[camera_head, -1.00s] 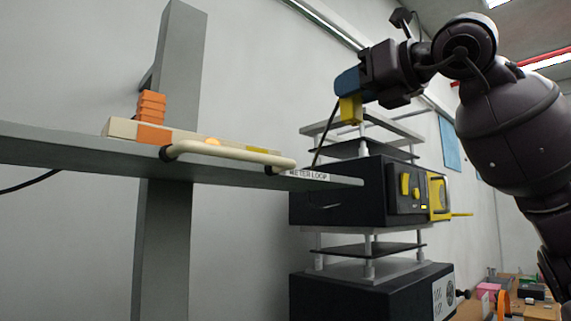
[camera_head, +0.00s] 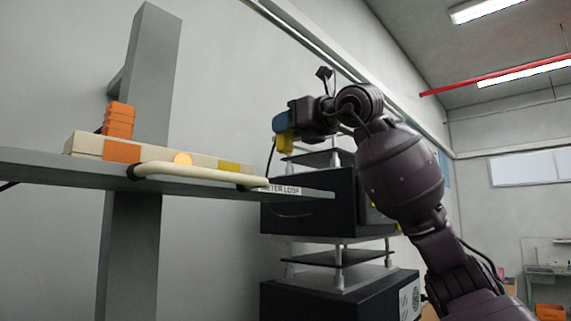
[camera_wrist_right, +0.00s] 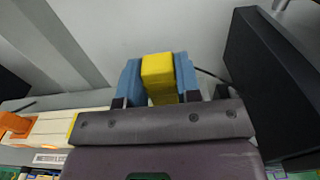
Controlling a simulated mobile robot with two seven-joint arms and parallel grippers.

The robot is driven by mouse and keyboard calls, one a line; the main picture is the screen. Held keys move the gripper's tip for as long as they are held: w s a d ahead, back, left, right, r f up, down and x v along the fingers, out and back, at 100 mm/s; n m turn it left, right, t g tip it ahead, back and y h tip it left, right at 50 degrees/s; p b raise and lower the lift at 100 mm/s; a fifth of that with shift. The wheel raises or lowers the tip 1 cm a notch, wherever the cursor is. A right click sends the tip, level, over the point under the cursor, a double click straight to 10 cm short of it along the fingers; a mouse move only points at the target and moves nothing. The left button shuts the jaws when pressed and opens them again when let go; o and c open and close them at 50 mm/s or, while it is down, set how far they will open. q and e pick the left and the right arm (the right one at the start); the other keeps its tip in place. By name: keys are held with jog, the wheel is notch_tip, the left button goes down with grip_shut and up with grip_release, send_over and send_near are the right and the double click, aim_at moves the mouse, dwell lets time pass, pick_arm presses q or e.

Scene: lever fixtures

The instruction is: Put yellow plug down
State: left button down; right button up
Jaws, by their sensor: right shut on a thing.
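The yellow plug (camera_head: 285,143) is held in my right gripper (camera_head: 279,126), in the air to the right of the grey shelf. In the right wrist view the yellow plug (camera_wrist_right: 158,77) sits between the two blue fingers of my right gripper (camera_wrist_right: 157,80), which are shut on it. A dark cable runs down from the plug. A cream strip (camera_head: 205,160) with an orange block, a round glowing light and a yellow patch lies on the shelf (camera_head: 60,168). An orange plug (camera_head: 118,120) stands upright at its left part. My left gripper is not in view.
A pale handle bar (camera_head: 200,173) runs along the shelf's front edge, above a "METER LOOP" label (camera_head: 284,190). Black equipment boxes (camera_head: 300,205) are stacked behind and below my right gripper. A grey post (camera_head: 137,220) rises behind the shelf.

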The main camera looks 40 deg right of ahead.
aim_at(288, 153)
pick_arm(q)
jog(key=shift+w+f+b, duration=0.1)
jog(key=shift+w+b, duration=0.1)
jog(key=shift+b, duration=0.15)
pick_arm(e)
jog(key=shift+f, duration=3.45)
jog(key=shift+f, duration=0.1)
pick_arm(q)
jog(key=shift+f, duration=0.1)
pick_arm(e)
jog(key=o, duration=0.9)
jog(key=shift+r, duration=0.2)
pick_arm(q)
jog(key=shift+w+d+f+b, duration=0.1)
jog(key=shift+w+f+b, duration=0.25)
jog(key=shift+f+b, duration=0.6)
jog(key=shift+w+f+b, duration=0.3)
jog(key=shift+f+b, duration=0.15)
jog(key=shift+b, duration=0.9)
pick_arm(e)
jog(key=shift+s+d, duration=0.15)
jog(key=shift+s, duration=1.85)
jog(key=shift+s+d, duration=0.15)
jog(key=shift+s, duration=1.85)
jog(key=shift+s+d, duration=0.15)
jog(key=shift+s, duration=1.85)
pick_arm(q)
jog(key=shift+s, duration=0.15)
